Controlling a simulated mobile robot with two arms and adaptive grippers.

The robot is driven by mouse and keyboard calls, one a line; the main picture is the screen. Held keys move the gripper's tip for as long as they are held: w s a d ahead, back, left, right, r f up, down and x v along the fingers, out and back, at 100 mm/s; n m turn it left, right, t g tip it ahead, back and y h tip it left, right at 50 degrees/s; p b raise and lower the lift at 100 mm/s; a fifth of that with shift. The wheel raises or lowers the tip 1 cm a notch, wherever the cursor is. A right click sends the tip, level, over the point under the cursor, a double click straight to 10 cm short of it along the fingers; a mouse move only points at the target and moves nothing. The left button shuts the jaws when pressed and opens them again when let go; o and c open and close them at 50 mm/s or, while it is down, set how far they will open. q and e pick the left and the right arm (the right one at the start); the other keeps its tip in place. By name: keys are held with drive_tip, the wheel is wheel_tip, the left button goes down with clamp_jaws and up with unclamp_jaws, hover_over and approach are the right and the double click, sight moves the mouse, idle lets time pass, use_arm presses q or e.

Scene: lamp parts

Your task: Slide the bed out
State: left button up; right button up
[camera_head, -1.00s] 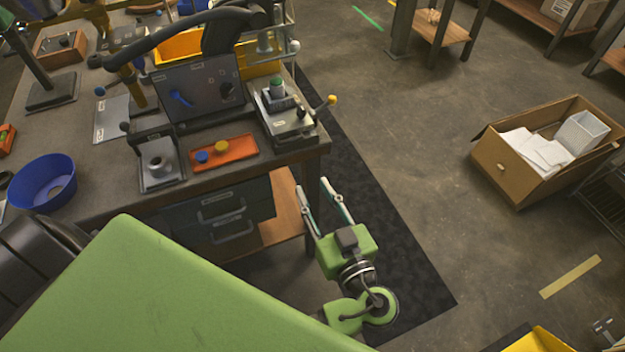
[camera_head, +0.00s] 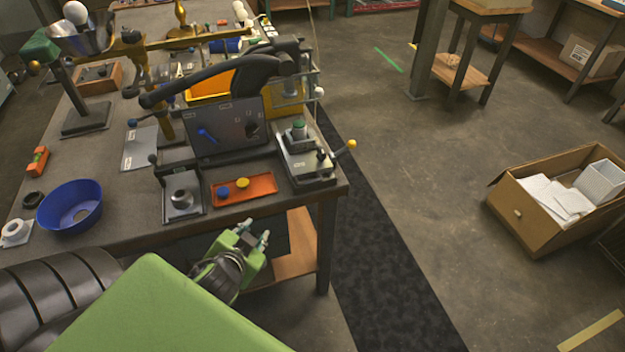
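The bench machine has a dark upright panel (camera_head: 228,127) with a blue pointer. To its right, a grey metal bed (camera_head: 316,173) lies near the bench's front right corner. A smaller grey plate with a round socket (camera_head: 181,198) is at the left front. My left gripper (camera_head: 253,232) is just in front of the bench edge, below the orange tray, apart from the bed. Its fingers are foreshortened but look spread and empty. My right gripper is not in view.
A blue bowl (camera_head: 54,216) stands at the left. A black arm (camera_head: 200,84) spans above the panel. The floor right of the bench is clear up to a cardboard box (camera_head: 540,228).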

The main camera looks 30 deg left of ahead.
sight(308, 182)
use_arm(q)
drive_tip(key=w+a+r+m+t, duration=0.1)
drive_tip(key=r, duration=0.1)
drive_tip(key=w+a+r+m+t, duration=0.1)
drive_tip(key=w+a+r+t, duration=0.1)
drive_tip(key=shift+w+a+r, duration=0.1)
drive_tip(key=shift+w+r, duration=0.05)
wheel_tip(308, 182, up, 6)
drive_tip(key=w+d+f+m+t+h, duration=0.1)
drive_tip(key=w+d+m+t+h, duration=0.15)
drive_tip(key=m+h, duration=0.55)
drive_tip(key=w+d+f+m, duration=0.1)
drive_tip(key=w+d, duration=0.1)
drive_tip(key=w, duration=0.1)
drive_tip(key=w+d+f+m+g+h+p, duration=0.1)
drive_tip(key=w+d+m, duration=0.1)
drive_tip(key=w, duration=0.1)
drive_tip(key=w+d+m+h, duration=0.1)
drive_tip(key=w+d, duration=0.1)
drive_tip(key=w, duration=0.1)
drive_tip(key=shift+w+d+f+p, duration=0.1)
drive_tip(key=shift+f+p, duration=0.3)
drive_tip(key=shift+x, duration=0.9)
drive_tip(key=shift+f, duration=0.1)
drive_tip(key=shift+d, duration=0.1)
clamp_jaws()
